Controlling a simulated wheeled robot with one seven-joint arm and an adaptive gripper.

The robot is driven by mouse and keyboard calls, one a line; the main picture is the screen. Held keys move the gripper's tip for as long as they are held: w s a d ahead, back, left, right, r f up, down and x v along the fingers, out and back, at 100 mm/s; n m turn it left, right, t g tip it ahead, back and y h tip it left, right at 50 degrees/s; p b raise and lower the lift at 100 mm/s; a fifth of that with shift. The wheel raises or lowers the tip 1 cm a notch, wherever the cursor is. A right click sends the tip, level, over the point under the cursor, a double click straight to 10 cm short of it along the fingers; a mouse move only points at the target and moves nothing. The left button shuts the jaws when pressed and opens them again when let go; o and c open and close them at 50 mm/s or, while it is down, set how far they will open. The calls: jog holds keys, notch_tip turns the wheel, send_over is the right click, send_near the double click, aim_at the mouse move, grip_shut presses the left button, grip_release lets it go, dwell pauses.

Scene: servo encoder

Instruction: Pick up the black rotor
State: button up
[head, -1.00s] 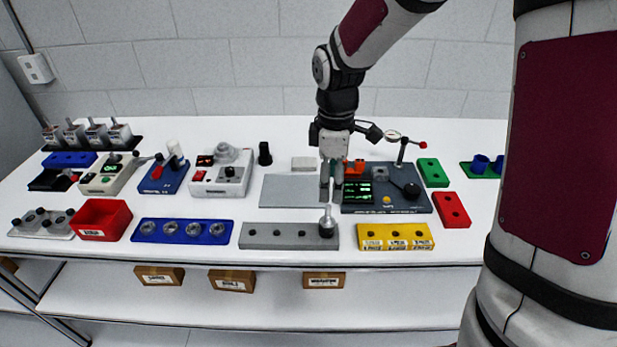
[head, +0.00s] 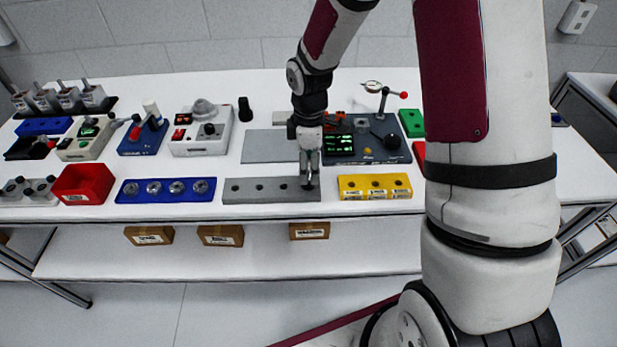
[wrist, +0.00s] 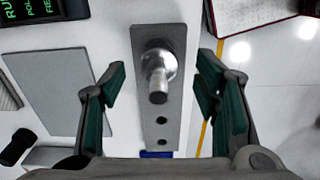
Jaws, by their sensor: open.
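The rotor stands upright in an end hole of the grey block (head: 255,189). In the wrist view the rotor (wrist: 157,72) shows a pale metallic body and a shaft pointing up at the camera; it looks silvery rather than black there. In the head view my gripper mostly hides it. My gripper (head: 309,178) points down over the right end of the block. In the wrist view my gripper (wrist: 160,88) is open, with one finger on each side of the rotor and a gap on both sides. Nothing is held.
A blue tray (head: 127,190) with metal rings lies left of the block, a yellow block (head: 375,186) right. Behind are a grey plate (head: 265,147) and a dark test board (head: 392,150) with a dial gauge. A black cylinder (head: 245,110) stands farther back.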

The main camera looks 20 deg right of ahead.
jog(key=shift+w+f, duration=0.1)
jog(key=shift+f, duration=1.75)
jog(key=shift+c, duration=0.5)
grip_shut()
